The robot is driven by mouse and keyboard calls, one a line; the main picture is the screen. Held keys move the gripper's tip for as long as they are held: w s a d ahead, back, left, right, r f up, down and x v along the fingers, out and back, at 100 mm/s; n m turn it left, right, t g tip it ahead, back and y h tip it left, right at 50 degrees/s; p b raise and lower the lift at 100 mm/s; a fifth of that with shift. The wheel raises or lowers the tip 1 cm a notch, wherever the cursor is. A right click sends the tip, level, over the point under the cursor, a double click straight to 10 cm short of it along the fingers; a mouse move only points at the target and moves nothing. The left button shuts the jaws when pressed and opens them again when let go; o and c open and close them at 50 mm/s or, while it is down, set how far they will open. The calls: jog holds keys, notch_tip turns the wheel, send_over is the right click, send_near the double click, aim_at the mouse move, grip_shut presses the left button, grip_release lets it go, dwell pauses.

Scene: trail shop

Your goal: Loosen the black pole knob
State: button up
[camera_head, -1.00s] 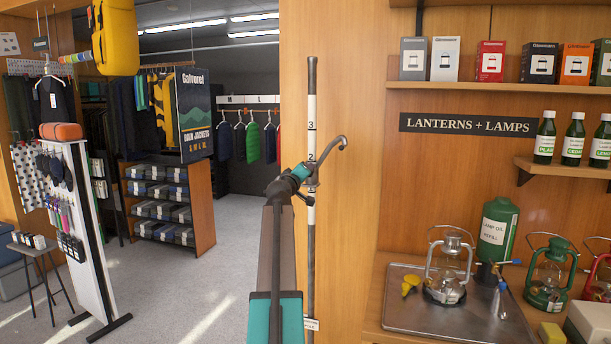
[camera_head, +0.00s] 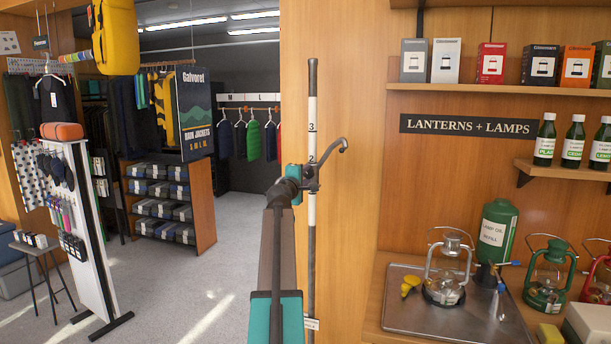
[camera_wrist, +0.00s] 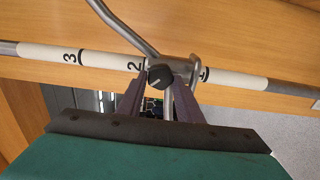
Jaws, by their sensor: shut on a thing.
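The black pole knob (camera_wrist: 160,76) is small and round, with a pale mark on its face. It sits on the metal collar of a pole (camera_head: 312,115) with white bands numbered 2 and 3. My gripper (camera_wrist: 165,84) is shut on the knob, with one dark finger on each side in the wrist view. In the head view my gripper (camera_head: 304,174) reaches the pole just below the 2, and hides the knob. A curved hook (camera_head: 337,151) sticks out to the right from the collar. The pole stands upright.
A wood-panelled wall (camera_head: 350,240) is close behind the pole. To the right, a counter holds a metal tray (camera_head: 395,317), a clear lantern (camera_head: 448,270) and a green lantern (camera_head: 548,276). Open carpet lies to the left, with a white display stand (camera_head: 95,240).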

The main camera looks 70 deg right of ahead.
dwell(0.4)
jog(key=o, duration=1)
jog(key=shift+a, duration=0.1)
jog(key=a+b, duration=0.1)
jog(key=a, duration=0.3)
jog(key=a+b, duration=0.1)
jog(key=a, duration=0.4)
jog(key=s+a+b, duration=0.1)
jog(key=a+b, duration=0.1)
jog(key=a, duration=0.2)
jog(key=shift+a, duration=0.3)
jog(key=shift+w, duration=0.15)
